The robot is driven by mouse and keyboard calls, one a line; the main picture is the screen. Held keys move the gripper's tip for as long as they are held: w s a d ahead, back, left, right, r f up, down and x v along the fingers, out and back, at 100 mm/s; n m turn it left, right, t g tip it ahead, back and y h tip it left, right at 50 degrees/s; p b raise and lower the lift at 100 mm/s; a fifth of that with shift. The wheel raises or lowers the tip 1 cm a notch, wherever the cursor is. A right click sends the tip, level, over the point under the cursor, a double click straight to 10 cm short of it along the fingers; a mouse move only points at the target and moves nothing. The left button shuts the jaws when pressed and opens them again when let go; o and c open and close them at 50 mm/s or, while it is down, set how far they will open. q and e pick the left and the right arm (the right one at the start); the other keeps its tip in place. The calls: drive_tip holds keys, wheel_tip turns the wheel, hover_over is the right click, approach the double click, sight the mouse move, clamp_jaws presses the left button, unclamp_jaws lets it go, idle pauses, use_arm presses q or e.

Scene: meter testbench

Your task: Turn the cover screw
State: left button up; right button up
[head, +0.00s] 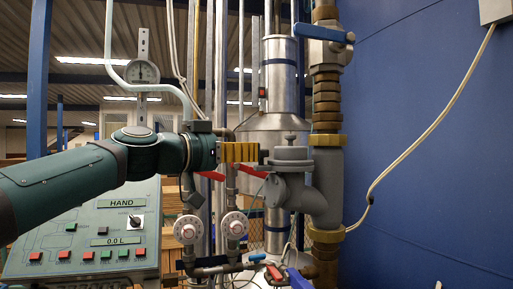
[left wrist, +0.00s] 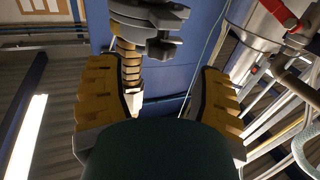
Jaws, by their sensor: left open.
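The grey meter body (head: 308,196) stands right of centre in the head view, with a round flanged cover (head: 290,156) on top. A small knob (head: 290,139), which looks like the cover screw, sits on the cover. My left gripper (head: 262,154) reaches in from the left, its yellow fingers pointing at the cover's left side. In the left wrist view it is open (left wrist: 160,80), with nothing between the fingers. The grey flanged part (left wrist: 155,22) shows ahead of the fingertips there. Whether a finger touches the cover, I cannot tell. My right gripper is not in view.
A brass-fitted pipe (head: 327,100) with a blue valve handle (head: 324,33) rises just right of the meter. Red-handled valves and dials (head: 187,230) are below my arm. A control panel (head: 85,240) is at lower left. A blue wall (head: 430,150) fills the right.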

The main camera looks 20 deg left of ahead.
sight(261, 156)
use_arm(q)
drive_tip(key=shift+p+x, duration=0.35)
drive_tip(key=shift+x, duration=1.85)
clamp_jaws()
